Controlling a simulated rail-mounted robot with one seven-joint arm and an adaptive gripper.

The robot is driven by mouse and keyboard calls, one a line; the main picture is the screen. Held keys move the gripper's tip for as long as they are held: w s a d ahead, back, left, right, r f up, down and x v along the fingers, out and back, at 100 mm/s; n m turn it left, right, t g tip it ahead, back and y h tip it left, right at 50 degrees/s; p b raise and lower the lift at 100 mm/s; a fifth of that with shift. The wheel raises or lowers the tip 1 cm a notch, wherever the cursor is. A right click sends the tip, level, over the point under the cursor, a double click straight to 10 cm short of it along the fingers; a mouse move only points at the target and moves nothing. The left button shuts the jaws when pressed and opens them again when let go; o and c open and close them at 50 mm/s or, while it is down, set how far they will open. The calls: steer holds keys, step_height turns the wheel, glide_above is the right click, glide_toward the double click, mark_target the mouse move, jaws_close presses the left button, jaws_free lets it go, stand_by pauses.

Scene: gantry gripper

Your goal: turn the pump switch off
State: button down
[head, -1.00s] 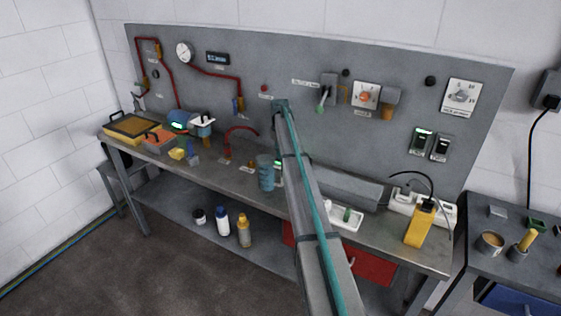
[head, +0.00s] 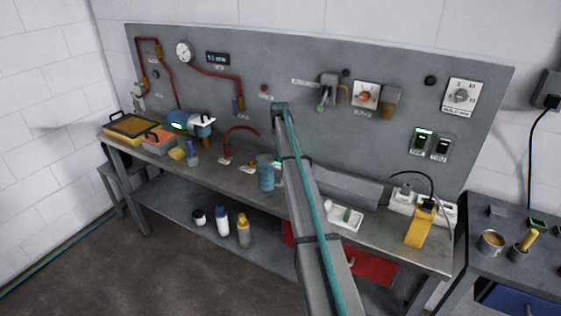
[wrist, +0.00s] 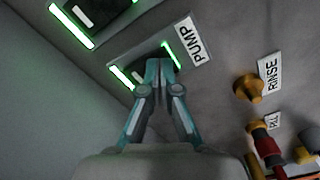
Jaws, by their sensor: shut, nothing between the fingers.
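The pump switch (wrist: 138,72) is a dark rocker in a grey plate with the PUMP label (wrist: 188,42) beside it in the wrist view. Green lit strips glow at both ends of it. My gripper (wrist: 158,66) is shut and empty, with its teal fingertips over the switch and covering part of it. I cannot tell whether the tips touch the rocker or which way it is tipped. In the head view, my arm hides the gripper and most of the switch area.
In the wrist view another switch (wrist: 100,10) with a green strip lies at the upper left. A yellow RINSE knob (wrist: 248,87) and a red fitting (wrist: 265,143) stand to the right. In the head view a blue cup (head: 266,174) stands on the bench close to my arm.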

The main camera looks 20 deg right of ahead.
steer(key=shift+r+p, duration=1.35)
steer(key=shift+r, duration=2.1)
